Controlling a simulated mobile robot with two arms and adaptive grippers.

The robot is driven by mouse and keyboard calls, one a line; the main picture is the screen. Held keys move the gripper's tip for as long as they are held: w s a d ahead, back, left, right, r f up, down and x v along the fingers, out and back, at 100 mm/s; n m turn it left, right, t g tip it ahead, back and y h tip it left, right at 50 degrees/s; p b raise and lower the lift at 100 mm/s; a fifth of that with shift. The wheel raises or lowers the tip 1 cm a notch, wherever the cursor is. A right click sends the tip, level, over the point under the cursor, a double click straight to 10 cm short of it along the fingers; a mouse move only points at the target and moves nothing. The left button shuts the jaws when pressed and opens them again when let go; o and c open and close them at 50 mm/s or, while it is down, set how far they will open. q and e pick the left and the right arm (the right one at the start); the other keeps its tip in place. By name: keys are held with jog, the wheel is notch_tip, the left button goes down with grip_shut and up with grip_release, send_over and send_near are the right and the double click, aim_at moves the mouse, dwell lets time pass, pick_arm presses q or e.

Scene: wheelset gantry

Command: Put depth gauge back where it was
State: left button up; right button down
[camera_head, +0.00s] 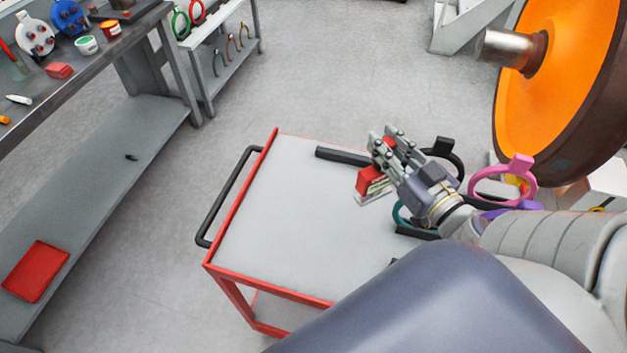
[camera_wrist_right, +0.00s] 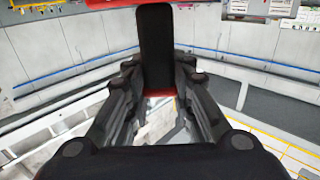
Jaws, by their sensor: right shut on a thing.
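The depth gauge (camera_head: 371,181) looks like a small red body with a pale label and a grey foot below it. My right gripper (camera_head: 387,144) is shut on it, over the far part of the grey cart top (camera_head: 290,200). In the right wrist view, a black upright part (camera_wrist_right: 155,50) with a red edge below it sits between the two fingers (camera_wrist_right: 157,85). I cannot tell whether the grey foot touches the cart top. A black bar (camera_head: 342,156) lies on the cart, left of the gauge. My left gripper is not in view.
An orange wheel (camera_head: 555,75) rises at the upper right. The cart's left half is clear. A workbench (camera_head: 75,75) stands at the left.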

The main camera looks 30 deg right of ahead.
aim_at(383, 172)
pick_arm(q)
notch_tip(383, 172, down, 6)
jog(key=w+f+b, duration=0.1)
jog(key=b, duration=0.5)
pick_arm(e)
jog(key=f, duration=0.7)
jog(key=shift+w, duration=0.4)
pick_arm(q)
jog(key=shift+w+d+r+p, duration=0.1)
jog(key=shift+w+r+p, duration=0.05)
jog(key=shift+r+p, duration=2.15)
pick_arm(e)
jog(key=w+a+f, duration=0.2)
jog(key=w+a, duration=0.1)
jog(key=w, duration=0.4)
jog(key=w+a+f, duration=0.2)
jog(key=w+f, duration=0.1)
jog(key=w, duration=0.5)
jog(key=shift+a, duration=0.4)
jog(key=shift+s+f, duration=0.1)
jog(key=shift+f, duration=0.05)
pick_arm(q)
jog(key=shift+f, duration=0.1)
pick_arm(e)
jog(key=c, duration=1.4)
grip_release()
